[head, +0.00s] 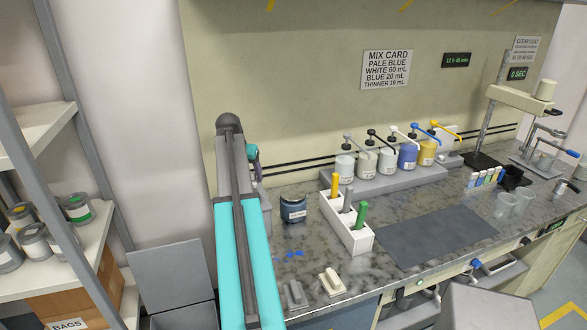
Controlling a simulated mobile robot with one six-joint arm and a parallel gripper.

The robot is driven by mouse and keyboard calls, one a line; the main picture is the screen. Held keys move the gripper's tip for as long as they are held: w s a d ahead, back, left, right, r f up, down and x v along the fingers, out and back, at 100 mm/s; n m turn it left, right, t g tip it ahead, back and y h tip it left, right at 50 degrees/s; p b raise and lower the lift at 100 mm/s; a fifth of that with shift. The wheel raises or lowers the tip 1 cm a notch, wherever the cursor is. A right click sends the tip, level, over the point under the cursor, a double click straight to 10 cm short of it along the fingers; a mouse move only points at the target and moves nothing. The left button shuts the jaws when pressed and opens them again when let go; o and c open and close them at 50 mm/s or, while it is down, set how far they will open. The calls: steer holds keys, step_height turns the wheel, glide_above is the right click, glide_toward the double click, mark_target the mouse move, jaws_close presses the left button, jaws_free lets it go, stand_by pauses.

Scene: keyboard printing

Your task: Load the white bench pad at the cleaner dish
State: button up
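A white pad-like block (331,282) with a raised top lies on the speckled bench near its front edge. A similar grey block (295,294) lies just left of it. I cannot make out a cleaner dish for certain. A dark round labelled container (293,208) stands farther back, left of the white rack. My arm rises at the left of the bench, with its teal link in front. My gripper is not seen; the arm may hide it.
A blue smear (290,254) marks the bench behind the blocks. A white rack (346,226) holds yellow, grey and green-handled tools. A dark mat (436,236) lies to its right. Pump bottles (407,154) stand at the back. A shelf with cans (77,207) is at left.

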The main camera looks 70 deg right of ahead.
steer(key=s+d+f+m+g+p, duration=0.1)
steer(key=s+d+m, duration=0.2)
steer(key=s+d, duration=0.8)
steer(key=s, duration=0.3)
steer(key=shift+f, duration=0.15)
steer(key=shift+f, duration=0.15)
steer(key=b, duration=0.3)
glide_above(294, 191)
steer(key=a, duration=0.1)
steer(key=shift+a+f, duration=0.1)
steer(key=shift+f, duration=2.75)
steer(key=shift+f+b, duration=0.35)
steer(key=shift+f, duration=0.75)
stand_by(0.4)
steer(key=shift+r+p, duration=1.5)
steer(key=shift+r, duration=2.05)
